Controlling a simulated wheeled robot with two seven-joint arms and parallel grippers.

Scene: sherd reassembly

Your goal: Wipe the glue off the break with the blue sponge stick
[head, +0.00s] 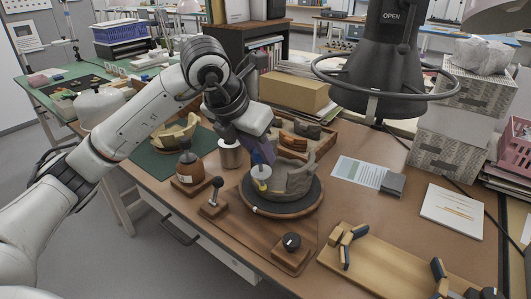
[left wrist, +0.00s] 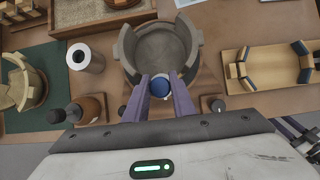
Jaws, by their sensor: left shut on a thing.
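My left gripper (head: 262,160) reaches down at the front left side of a grey broken pot (head: 296,179) on a dark round turntable (head: 280,206). Its purple fingers are shut on a small stick-like thing with a blue round top, which I take as the blue sponge stick (left wrist: 159,88). In the head view a yellow and white part shows below the fingers. In the left wrist view the pot (left wrist: 186,38) is open-topped with a gap in its near wall, and the held thing is at that gap. I cannot tell whether it touches the break, and no glue is clear.
Left of the turntable are a brown bottle (head: 190,167), a metal can (head: 231,153) and a small stand with a dark ball (head: 213,195). A block with a black knob (head: 291,243) stands in front. A wooden cradle (head: 385,268) lies right. A sherd tray (head: 318,140) is behind.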

